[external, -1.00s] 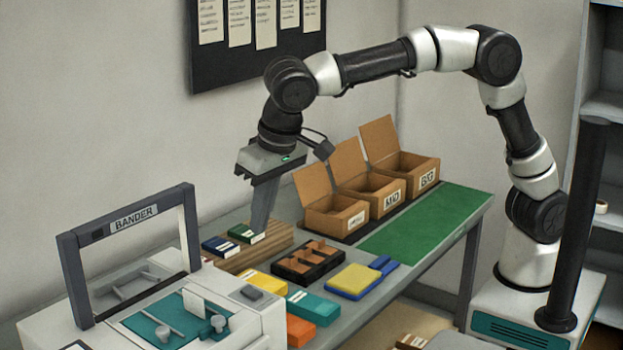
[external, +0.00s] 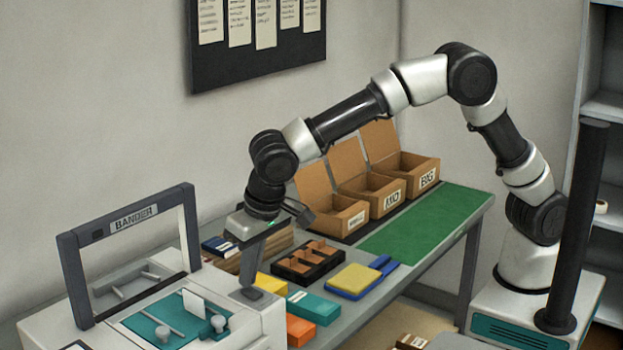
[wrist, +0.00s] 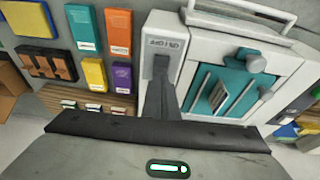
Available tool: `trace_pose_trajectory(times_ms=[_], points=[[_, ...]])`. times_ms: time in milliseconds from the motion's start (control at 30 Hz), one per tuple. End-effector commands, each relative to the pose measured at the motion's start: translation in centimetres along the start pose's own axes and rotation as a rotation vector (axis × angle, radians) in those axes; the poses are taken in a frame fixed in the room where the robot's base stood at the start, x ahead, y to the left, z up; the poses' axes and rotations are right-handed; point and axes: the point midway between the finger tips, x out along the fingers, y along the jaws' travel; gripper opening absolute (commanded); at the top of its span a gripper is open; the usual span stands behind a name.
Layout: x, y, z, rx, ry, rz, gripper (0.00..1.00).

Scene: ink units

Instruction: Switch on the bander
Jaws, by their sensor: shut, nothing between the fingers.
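The bander (external: 125,218) is a pale machine with a dark grey upright frame at the lower left. In the wrist view the bander (wrist: 290,52) is at the upper right, with a teal work surface. A grey switch plate (wrist: 158,24) with a small label sits on its left edge. My gripper (external: 252,291) is shut and empty, pointing down with its tips at the bander's near right corner. In the wrist view my gripper (wrist: 161,66) overlaps the switch plate and hides the switch itself. I cannot tell whether the tips touch it.
Orange (external: 299,331) and teal (external: 312,308) ink packs lie beside the bander. A divided black tray (external: 308,263), a yellow-and-blue pad (external: 354,281) and open cardboard boxes (external: 337,216) stand farther right. The green mat (external: 430,222) is clear.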

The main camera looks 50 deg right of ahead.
Motion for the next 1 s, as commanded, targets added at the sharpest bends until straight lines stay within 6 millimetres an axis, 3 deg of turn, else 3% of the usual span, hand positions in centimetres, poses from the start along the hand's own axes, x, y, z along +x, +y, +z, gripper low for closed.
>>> trace_pose_trajectory(times_ms=[600, 1000], points=[[0.83, 0.17, -0.54, 0.004, -0.052, 0.005, 0.00], [1.14, -0.02, 0.35, -0.002, -0.045, 0.002, 0.00]])
